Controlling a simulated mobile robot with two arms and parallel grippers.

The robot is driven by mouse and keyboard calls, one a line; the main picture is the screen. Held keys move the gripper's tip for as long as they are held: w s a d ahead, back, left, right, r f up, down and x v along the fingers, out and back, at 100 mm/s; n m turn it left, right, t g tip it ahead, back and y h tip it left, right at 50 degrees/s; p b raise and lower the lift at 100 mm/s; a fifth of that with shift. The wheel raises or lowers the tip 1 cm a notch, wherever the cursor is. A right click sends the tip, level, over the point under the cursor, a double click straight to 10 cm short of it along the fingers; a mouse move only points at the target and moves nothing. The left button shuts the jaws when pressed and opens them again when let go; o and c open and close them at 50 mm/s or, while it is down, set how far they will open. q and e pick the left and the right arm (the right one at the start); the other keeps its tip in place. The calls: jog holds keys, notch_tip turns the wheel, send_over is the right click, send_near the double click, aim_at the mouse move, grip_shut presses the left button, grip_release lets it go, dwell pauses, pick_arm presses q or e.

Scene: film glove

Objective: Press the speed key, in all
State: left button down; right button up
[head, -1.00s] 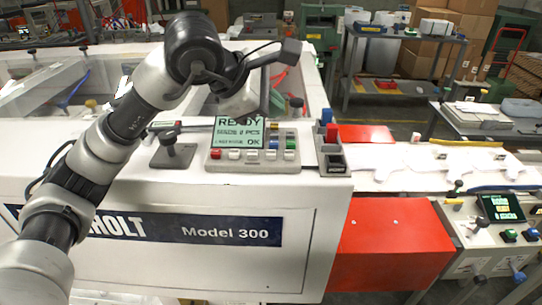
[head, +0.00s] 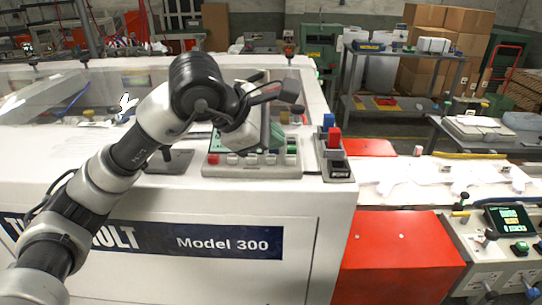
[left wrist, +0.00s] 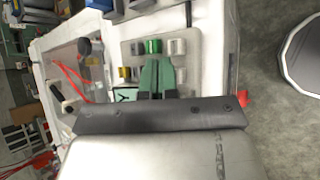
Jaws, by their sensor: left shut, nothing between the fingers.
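The control panel (head: 250,171) sits on top of the white machine near its front edge, with a row of coloured keys along its front. A red key (head: 213,159) is at the left and a green key (head: 291,150) at the right; I cannot read which is the speed key. My left gripper is shut and empty, pointing down over the panel and hiding most of its display. In the left wrist view its fingertips (left wrist: 158,62) appear close to a green key (left wrist: 153,46) and a pale key (left wrist: 177,47). Contact cannot be told. My right gripper is not in view.
A block with blue and red switches (head: 334,150) stands just right of the panel. A lever base (head: 170,161) is to the left, partly behind my arm. A red housing (head: 397,255) and a second console (head: 505,240) are further right.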

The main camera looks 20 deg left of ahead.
aim_at(272, 158)
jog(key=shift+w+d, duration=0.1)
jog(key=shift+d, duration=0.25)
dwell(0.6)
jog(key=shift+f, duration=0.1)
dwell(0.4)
pick_arm(q)
jog(key=shift+f+b, duration=0.4)
jog(key=shift+b, duration=0.15)
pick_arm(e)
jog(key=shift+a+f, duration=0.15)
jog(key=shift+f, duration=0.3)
pick_arm(q)
jog(key=shift+f+b, duration=0.5)
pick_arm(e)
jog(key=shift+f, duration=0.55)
pick_arm(q)
jog(key=shift+r, duration=0.2)
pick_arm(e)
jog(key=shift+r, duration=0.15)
pick_arm(q)
jog(key=shift+r+p, duration=0.45)
jog(key=shift+r, duration=0.25)
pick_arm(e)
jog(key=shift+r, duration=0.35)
pick_arm(q)
jog(key=shift+r, duration=0.1)
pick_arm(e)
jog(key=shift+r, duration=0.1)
